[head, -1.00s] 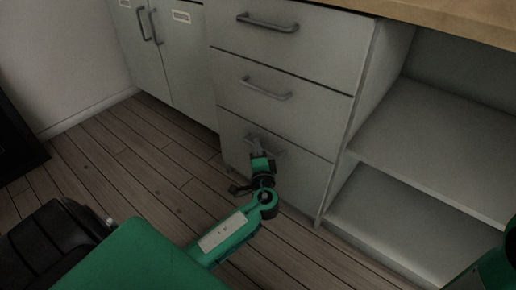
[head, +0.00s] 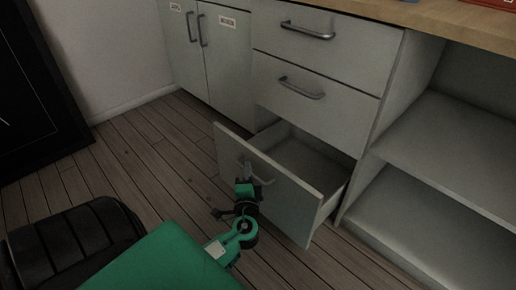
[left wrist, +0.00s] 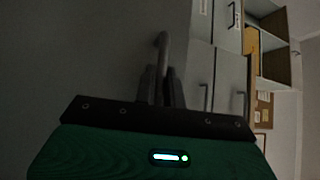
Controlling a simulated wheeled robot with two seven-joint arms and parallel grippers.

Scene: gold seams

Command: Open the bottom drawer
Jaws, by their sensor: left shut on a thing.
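The bottom drawer (head: 285,206) of the grey cabinet is pulled well out in the head view, and its inside (head: 300,158) looks empty. Its bar handle (head: 265,181) is on the front panel. My left gripper (head: 247,172) is at the handle, its fingers shut on it. In the left wrist view the gripper fingers (left wrist: 166,88) close around the dark handle bar (left wrist: 161,55). Part of the handle is hidden behind the gripper. My right gripper is not in view.
Two shut drawers (head: 290,78) are above the open one. Open shelves (head: 450,140) stand to the right. Labelled cabinet doors (head: 212,50) are at the left. Bare wooden floor (head: 130,150) lies left of the drawer. A dark framed panel (head: 40,90) stands at the far left.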

